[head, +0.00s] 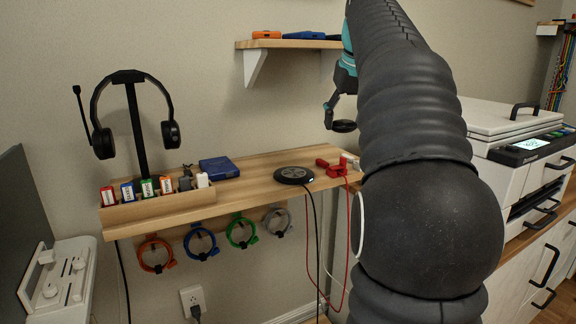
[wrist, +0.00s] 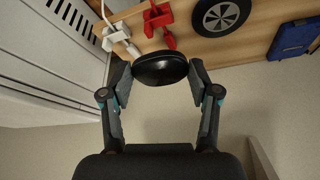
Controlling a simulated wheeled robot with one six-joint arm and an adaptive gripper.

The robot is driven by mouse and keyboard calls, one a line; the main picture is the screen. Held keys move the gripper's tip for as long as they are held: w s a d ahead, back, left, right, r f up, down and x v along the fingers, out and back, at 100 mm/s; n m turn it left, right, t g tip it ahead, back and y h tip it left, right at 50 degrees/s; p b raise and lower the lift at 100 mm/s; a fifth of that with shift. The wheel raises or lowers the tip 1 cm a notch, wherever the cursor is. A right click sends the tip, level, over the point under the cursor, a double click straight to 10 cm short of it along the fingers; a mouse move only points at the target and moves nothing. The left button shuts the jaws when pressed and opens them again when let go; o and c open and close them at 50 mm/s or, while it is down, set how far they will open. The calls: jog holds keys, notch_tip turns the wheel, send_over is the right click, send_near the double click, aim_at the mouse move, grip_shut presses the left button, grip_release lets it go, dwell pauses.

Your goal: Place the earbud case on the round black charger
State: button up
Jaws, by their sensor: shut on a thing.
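My gripper (head: 337,113) is shut on the earbud case (wrist: 160,69), a dark, glossy, rounded case held between the two fingertips. In the head view the earbud case (head: 344,126) is in the air, above and to the right of the charger. The round black charger (head: 294,175) lies flat on the wooden shelf near its front edge, with a cable hanging down. Its top looks bare. In the wrist view the charger (wrist: 221,14) is at the top, apart from the case. My arm hides part of the shelf's right end in the head view.
Red plugs or clips (head: 334,167) and white ones (wrist: 117,34) sit right of the charger. A blue box (head: 219,168), a block of small coloured items and a headphone stand (head: 138,130) are to the left. A higher shelf (head: 290,44) is above; a printer (head: 515,150) stands right.

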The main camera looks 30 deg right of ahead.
jog(key=b, duration=0.2)
send_over(293, 172)
jog(key=s, duration=0.1)
notch_tip(293, 172, down, 7)
jog(key=shift+s+a+r, duration=0.1)
jog(key=shift+s+r, duration=0.05)
jog(key=shift+r, duration=0.05)
jog(key=shift+f, duration=2.05)
jog(key=shift+f+b, duration=0.1)
jog(key=shift+b, duration=0.2)
jog(key=o, duration=1.1)
jog(key=shift+o, duration=0.2)
jog(key=p+v, duration=0.2)
jog(key=v, duration=1)
jog(key=shift+a, duration=0.15)
